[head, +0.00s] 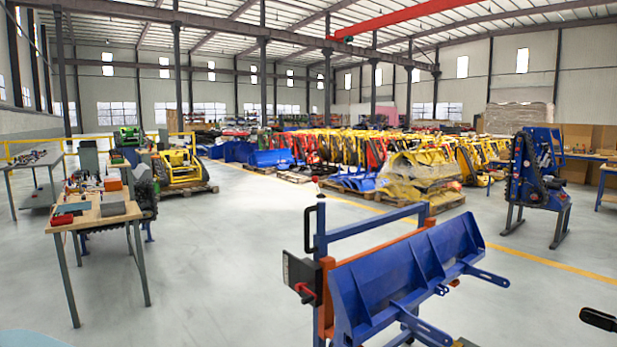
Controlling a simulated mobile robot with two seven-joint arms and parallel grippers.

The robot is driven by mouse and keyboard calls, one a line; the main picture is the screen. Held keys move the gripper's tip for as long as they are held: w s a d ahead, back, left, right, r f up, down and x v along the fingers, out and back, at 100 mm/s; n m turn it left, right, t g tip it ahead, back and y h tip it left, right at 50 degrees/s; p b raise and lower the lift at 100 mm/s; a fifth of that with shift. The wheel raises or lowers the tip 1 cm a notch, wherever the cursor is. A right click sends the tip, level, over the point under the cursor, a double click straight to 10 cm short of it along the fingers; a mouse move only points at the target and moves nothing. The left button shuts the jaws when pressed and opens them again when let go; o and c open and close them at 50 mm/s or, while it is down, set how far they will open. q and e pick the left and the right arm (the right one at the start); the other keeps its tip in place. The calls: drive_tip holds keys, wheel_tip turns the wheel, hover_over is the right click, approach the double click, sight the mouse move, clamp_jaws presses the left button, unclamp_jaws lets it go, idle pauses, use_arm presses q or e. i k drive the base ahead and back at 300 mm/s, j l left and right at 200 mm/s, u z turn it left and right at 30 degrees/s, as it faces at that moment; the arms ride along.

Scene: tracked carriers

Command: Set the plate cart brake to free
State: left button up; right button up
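The plate cart stands close in front of me at the lower right centre of the head view. It carries a long blue ribbed plate (405,277) tilted on an orange frame (327,300), with a blue rail (370,221) and a black upright grip (309,230). On its left end is a dark box (298,274) with a red and black lever (306,292), likely the brake control. Its setting and any markings are too small to read. The cart's wheels are hidden or out of frame. Neither of my grippers can be made out in this view.
A wooden-topped workbench (95,217) with tools stands at the left. A blue machine on dark legs (535,175) stands at the right. A black object (598,319), unclear what, juts in at the lower right edge. The floor (220,270) between bench and cart is clear.

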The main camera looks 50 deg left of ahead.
sight(315, 179)
drive_tip(key=j, duration=0.55)
drive_tip(key=i+j+u, duration=0.15)
drive_tip(key=j, duration=0.9)
drive_tip(key=i+j+u, duration=0.1)
drive_tip(key=j, duration=0.95)
drive_tip(key=i+j+u, duration=0.15)
drive_tip(key=j, duration=0.4)
drive_tip(key=i+j, duration=0.15)
drive_tip(key=j, duration=0.35)
drive_tip(key=k+u, duration=0.05)
